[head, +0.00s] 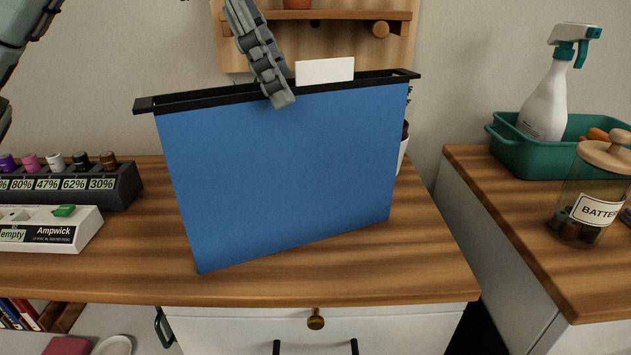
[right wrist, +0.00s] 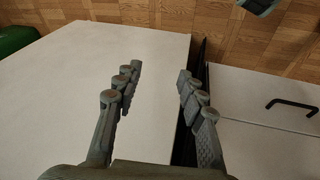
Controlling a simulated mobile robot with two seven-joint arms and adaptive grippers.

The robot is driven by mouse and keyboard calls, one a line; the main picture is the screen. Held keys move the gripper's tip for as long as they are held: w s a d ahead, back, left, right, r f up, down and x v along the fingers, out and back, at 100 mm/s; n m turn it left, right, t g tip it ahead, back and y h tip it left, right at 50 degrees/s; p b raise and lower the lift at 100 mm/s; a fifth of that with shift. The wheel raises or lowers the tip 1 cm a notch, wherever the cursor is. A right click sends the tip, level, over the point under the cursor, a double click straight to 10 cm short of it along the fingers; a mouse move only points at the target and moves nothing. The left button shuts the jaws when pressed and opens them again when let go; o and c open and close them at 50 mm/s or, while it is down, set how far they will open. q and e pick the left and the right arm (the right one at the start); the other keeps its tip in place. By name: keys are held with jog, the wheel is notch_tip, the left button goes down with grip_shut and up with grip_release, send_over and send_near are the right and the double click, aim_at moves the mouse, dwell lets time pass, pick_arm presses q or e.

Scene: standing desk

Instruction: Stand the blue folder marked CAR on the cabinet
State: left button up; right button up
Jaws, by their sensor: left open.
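The blue folder (head: 290,175) is upright over the wooden top of the white cabinet (head: 420,270), set at a slant. Its lower edge appears to meet the wood. It has a black top rail and a blank-looking white tab (head: 324,71); no CAR marking is readable from here. My left gripper (head: 280,98) is at the top rail from above, open, with one finger in front of the blue face; the other finger is hidden. My right gripper (right wrist: 155,95) is open and empty in the right wrist view, fingers wide apart above a pale surface.
A dark rack of small bottles (head: 70,185) and a white Ampwick box (head: 50,230) stand left. A potted plant (head: 404,150) is partly hidden behind the folder. Right, across a gap, a counter holds a green tray (head: 515,155), spray bottle (head: 547,105) and battery jar (head: 580,205).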

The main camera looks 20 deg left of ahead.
aim_at(295, 143)
pick_arm(q)
jog(key=f+n, duration=0.1)
jog(key=f, duration=0.2)
jog(key=w+d+f+n, duration=0.1)
jog(key=f, duration=0.2)
jog(key=f+n, duration=0.1)
jog(key=f, duration=0.2)
jog(key=shift+w+d+n+y, duration=0.2)
jog(key=shift+n+y, duration=0.1)
jog(key=shift+y, duration=0.1)
jog(key=shift+w+d+f, duration=0.1)
jog(key=shift+d+f, duration=0.05)
jog(key=shift+f, duration=0.2)
pick_arm(e)
jog(key=shift+s+d, duration=0.1)
jog(key=shift+s, duration=0.45)
pick_arm(q)
jog(key=c, duration=0.5)
grip_shut()
pick_arm(e)
jog(key=shift+s+f, duration=0.1)
jog(key=shift+s, duration=0.25)
